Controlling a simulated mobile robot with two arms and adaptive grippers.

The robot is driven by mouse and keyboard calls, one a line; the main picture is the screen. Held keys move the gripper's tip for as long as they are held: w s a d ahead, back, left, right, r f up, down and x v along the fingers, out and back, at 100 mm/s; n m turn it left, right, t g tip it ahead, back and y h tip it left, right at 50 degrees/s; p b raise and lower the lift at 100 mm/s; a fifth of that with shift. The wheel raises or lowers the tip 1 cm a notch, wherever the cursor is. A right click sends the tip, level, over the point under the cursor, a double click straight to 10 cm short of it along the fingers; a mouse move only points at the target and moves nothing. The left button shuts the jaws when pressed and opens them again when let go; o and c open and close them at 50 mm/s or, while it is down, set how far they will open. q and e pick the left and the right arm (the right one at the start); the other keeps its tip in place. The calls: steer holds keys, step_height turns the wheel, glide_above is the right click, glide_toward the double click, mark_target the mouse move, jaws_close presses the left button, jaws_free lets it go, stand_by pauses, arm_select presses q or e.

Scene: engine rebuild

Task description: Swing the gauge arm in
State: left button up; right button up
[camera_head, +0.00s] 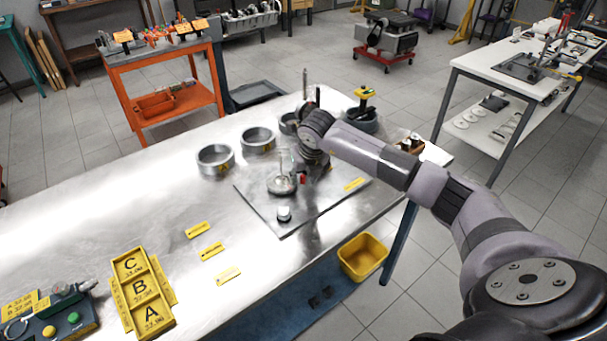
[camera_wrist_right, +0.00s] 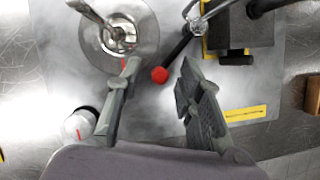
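A grey metal plate (camera_head: 262,212) lies on the bench and carries the gauge fixture. In the right wrist view, a dark rod ends in a red ball knob (camera_wrist_right: 159,74); I take it as the gauge arm's handle. The knob lies between the spread fingers of my open right gripper (camera_wrist_right: 158,92), with gaps on both sides. A round metal base (camera_wrist_right: 120,38) with a central post is at upper left. In the head view my right gripper (camera_head: 312,165) is over the plate and partly hides the fixture. My left gripper is out of view.
Metal rings (camera_head: 215,160) stand behind the plate. A small white-topped cylinder (camera_head: 284,214) is at the plate's front corner. Yellow A, B, C trays (camera_head: 160,316) and several labels lie on the left; the bench between is clear. A yellow bin (camera_head: 362,257) is beyond the front edge.

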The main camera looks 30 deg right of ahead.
jaws_close()
stand_by(0.8)
